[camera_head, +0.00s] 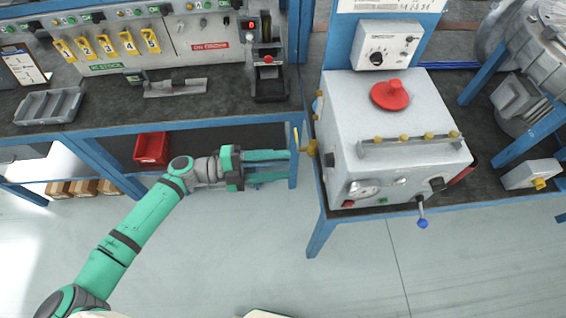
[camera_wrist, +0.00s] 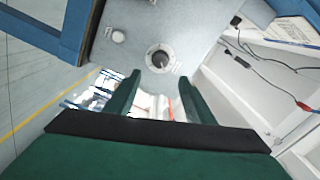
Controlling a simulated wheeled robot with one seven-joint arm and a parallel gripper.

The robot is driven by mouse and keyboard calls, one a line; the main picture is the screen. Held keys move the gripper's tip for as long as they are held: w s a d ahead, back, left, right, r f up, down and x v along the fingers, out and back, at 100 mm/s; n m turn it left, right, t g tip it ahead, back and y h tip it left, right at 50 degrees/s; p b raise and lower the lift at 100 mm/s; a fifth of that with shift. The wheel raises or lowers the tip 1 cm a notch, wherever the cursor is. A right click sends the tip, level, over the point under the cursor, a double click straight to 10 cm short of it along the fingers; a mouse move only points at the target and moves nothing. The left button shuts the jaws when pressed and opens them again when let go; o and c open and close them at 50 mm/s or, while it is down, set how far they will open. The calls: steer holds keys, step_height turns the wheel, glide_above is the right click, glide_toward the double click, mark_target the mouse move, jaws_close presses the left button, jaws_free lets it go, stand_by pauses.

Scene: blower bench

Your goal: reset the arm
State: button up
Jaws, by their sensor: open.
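My green arm reaches up from the lower left in the head view. My gripper (camera_head: 288,166) is at its end, pointing right, with two green fingers spread apart and nothing between them. It is in front of the left bench, near its right blue leg. In the wrist view my gripper (camera_wrist: 154,82) shows both fingers apart. Beyond them is a grey panel (camera_wrist: 203,30) with a round fitting (camera_wrist: 161,58) and a small white knob (camera_wrist: 118,36). I cannot tell whether the fingers touch anything.
A grey machine box (camera_head: 345,110) with a red knob (camera_head: 390,95) and a blue-tipped lever (camera_head: 422,222) stands right of my gripper. The left bench holds a grey tray (camera_head: 22,122). A red bin (camera_head: 151,149) sits below it. The floor (camera_head: 250,260) in front is largely clear.

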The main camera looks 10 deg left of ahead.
stand_by(0.4)
steer(key=s+a+f+n+t+y, duration=0.1)
steer(key=s+f+n+t+y, duration=0.35)
steer(key=s+n, duration=0.35)
steer(key=s+f+n+t+y, duration=0.35)
steer(key=s+n+t, duration=0.2)
steer(key=s, duration=0.45)
steer(key=s+d+r+n+y, duration=0.1)
steer(key=s+d+n+y, duration=0.7)
steer(key=d+n, duration=0.3)
steer(key=n+y, duration=0.1)
steer(key=n, duration=0.3)
steer(key=shift+r, duration=0.4)
steer(key=shift+s+d, duration=0.15)
steer(key=shift+d, duration=0.05)
